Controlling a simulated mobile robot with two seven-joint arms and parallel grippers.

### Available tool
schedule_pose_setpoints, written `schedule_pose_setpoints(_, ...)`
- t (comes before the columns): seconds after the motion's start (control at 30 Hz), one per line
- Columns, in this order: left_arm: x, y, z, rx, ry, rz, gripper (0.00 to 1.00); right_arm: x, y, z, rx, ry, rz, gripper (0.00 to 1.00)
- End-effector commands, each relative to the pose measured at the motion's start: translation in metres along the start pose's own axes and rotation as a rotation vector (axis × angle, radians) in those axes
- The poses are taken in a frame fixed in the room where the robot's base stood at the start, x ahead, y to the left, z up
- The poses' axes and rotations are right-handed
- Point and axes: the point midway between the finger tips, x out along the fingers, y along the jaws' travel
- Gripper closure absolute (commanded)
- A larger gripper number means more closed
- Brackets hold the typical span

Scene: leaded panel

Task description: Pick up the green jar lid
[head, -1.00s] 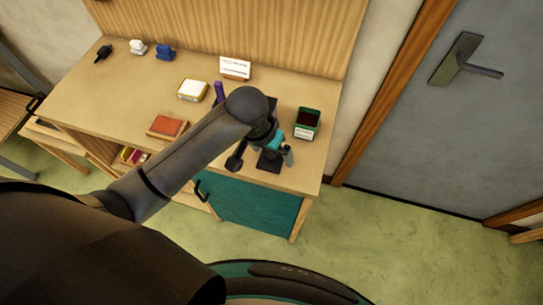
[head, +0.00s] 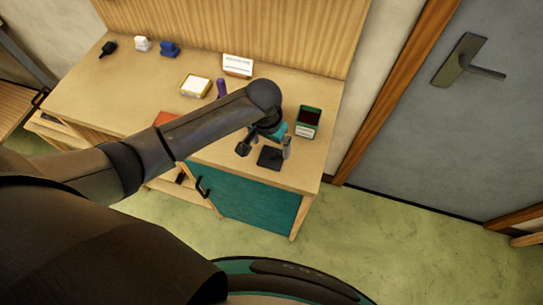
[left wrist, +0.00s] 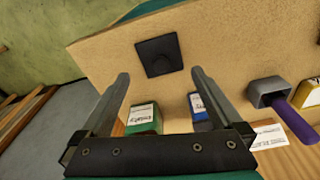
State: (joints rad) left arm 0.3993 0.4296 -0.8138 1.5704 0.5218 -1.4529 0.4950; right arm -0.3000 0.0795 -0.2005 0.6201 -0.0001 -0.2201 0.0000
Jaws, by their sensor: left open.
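I cannot make out a separate green jar lid. A green container (head: 307,122) with a dark top and a white label stands at the right end of the workbench; it also shows in the left wrist view (left wrist: 143,118). My left gripper (head: 266,148) is open and empty above the bench, left of the green container. In the left wrist view its fingers (left wrist: 160,76) stand wide apart. A black square pad (head: 270,157) lies near the front edge, and shows beyond the fingertips in the left wrist view (left wrist: 158,55). My arm hides part of the bench.
A blue labelled box (left wrist: 198,105) and a dark block with a purple handle (left wrist: 305,120) stand near the gripper. A white card (head: 237,66), a yellow-rimmed box (head: 195,86) and a partly hidden red-orange item (head: 166,118) are on the bench (head: 130,82). A door is at right.

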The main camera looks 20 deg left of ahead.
Motion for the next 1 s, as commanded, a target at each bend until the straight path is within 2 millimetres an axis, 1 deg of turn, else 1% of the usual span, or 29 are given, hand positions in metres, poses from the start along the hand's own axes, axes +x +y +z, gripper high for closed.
schedule_pose_setpoints(0.17,0.009,0.000,0.000,0.000,0.001,-0.001,0.00,0.001,0.000,0.000,0.000,0.000,0.000,0.43)
schedule_pose_setpoints(0.43,0.042,-0.001,0.001,0.000,0.000,-0.002,0.00,0.005,0.000,0.001,0.000,0.000,0.001,0.43)
schedule_pose_setpoints(0.53,0.052,-0.001,0.001,0.001,0.001,-0.002,0.00,0.007,0.001,0.001,0.000,0.000,0.001,0.43)
schedule_pose_setpoints(0.67,0.057,-0.002,0.001,0.001,0.002,-0.002,0.00,0.008,0.001,0.001,0.000,0.000,0.001,0.43)
schedule_pose_setpoints(0.87,0.057,-0.001,0.001,0.001,0.002,-0.001,0.00,0.007,0.001,0.001,0.000,0.000,0.001,0.43)
schedule_pose_setpoints(1.0,0.056,-0.001,0.001,0.001,0.002,-0.001,0.15,0.007,0.001,0.001,0.000,0.000,0.001,0.43)
